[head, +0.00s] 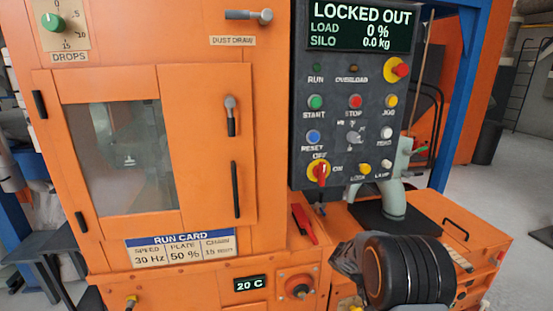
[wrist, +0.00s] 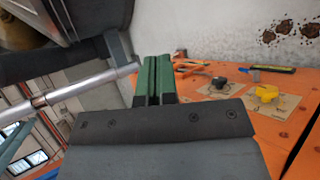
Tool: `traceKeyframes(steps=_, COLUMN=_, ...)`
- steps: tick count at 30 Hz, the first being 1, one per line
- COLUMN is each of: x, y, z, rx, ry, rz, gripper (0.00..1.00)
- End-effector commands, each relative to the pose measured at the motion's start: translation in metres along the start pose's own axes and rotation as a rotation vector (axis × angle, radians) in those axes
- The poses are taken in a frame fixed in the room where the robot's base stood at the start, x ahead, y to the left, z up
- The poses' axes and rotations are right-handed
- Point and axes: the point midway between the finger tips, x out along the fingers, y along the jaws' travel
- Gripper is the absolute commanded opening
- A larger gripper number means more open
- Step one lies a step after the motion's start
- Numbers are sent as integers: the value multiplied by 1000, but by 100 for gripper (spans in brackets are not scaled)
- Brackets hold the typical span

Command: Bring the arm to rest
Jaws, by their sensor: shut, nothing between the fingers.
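My gripper (wrist: 153,78) shows in the wrist view as two green fingers side by side, shut with nothing between them. It is clear of the tools on the orange surface (wrist: 225,115) to its right. In the head view a dark, rounded part of my arm stands at the lower right, in front of the orange machine (head: 275,130); the gripper's fingers cannot be made out there. The dark control panel (head: 385,120) carries a display (head: 360,25) reading LOCKED OUT, load 0 %, silo 0.0 kg. Its red rotary switch (head: 320,172) sits below the OFF label.
The machine's windowed door (head: 155,150) looks shut. A red handle (head: 303,224) sticks out below the panel. An orange bench (head: 475,225) stands at the right. A black knob (wrist: 218,84) and a yellow knob (wrist: 267,94) lie near my fingers.

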Motion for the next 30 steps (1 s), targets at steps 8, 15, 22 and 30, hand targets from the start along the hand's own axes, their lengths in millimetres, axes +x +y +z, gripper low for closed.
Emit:
traceKeyframes(steps=8, x=-116, y=83, z=113, rx=-9, ry=175, rz=-454, gripper=0)
traceKeyframes(steps=15, x=-187, y=115, z=188, rx=-3, ry=404, rz=-757, gripper=0)
traceKeyframes(steps=22, x=-223, y=127, z=226, rx=11, ry=568, rz=-912, gripper=0)
traceKeyframes(steps=30, x=-232, y=129, z=237, rx=18, ry=627, rz=-962, gripper=0)
